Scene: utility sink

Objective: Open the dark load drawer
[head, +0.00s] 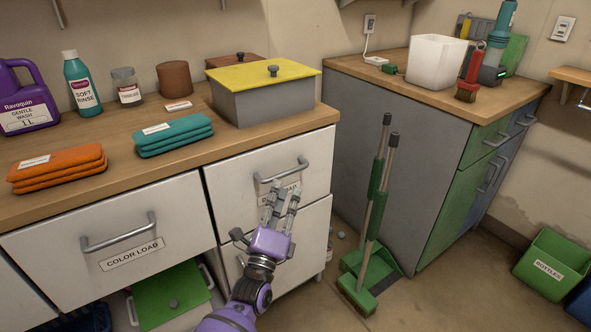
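A white drawer front (235,190) sits under the right end of the wooden counter and looks shut. It has a grey bar handle (281,172). A label (262,199) below the handle is mostly hidden by my gripper, so its words cannot be read. My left gripper (285,188) is in front of this drawer, its fingertips just below the handle. Its two fingers are apart with nothing between them. Whether a fingertip touches the handle or drawer front cannot be told. My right gripper is out of view.
The drawer labelled COLOR LOAD (115,250) is to the left. A green-lidded box (170,295) is below it. A broom and dustpan (372,265) stand right of the drawers, before the grey cabinet (335,130). A grey box with yellow lid (262,95) sits above.

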